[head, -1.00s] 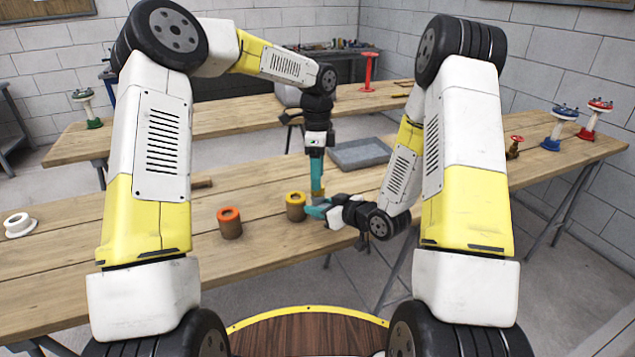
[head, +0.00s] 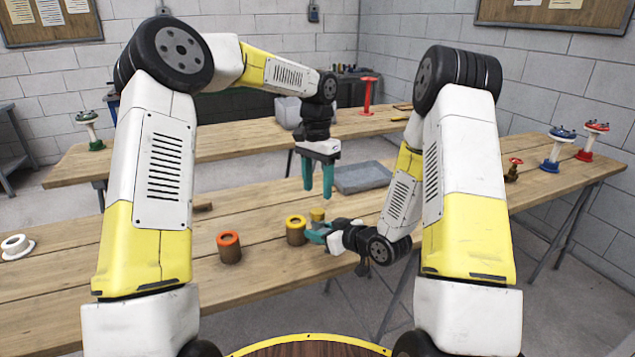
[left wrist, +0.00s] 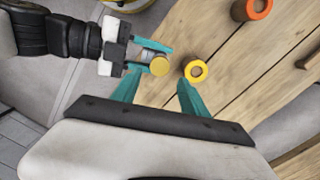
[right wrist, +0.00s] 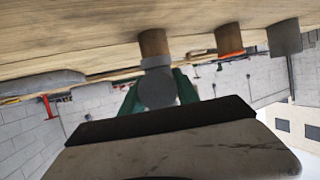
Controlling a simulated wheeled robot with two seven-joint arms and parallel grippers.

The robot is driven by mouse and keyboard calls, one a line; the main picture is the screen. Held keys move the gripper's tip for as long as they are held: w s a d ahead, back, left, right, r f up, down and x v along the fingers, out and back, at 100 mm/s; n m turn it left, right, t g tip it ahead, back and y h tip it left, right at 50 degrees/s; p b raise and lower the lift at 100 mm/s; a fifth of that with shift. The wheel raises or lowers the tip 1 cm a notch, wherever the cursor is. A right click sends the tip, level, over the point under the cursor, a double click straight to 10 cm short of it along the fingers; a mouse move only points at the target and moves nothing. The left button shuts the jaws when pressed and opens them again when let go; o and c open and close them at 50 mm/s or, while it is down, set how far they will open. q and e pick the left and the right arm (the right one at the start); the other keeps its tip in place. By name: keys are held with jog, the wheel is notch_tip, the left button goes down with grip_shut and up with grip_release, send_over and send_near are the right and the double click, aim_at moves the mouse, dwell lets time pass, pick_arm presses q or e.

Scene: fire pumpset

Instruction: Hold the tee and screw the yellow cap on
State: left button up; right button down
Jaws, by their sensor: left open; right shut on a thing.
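A yellow-ringed brown cylinder (head: 296,231) stands just left of the tee, an orange-ringed one (head: 229,248) farther left. A grey tray (head: 362,177) lies behind right. A white flanged ring (head: 16,246) is far left. Valves stand at the right end. The table's left middle is mostly bare.

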aim_at(318, 211)
pick_arm(q)
jog(key=n, duration=0.2)
jog(key=r+n, duration=0.1)
jog(key=n, duration=0.1)
jog(key=f, duration=0.8)
jog(key=shift+s, duration=0.25)
grip_shut()
jog(key=shift+o, duration=0.9)
grip_release()
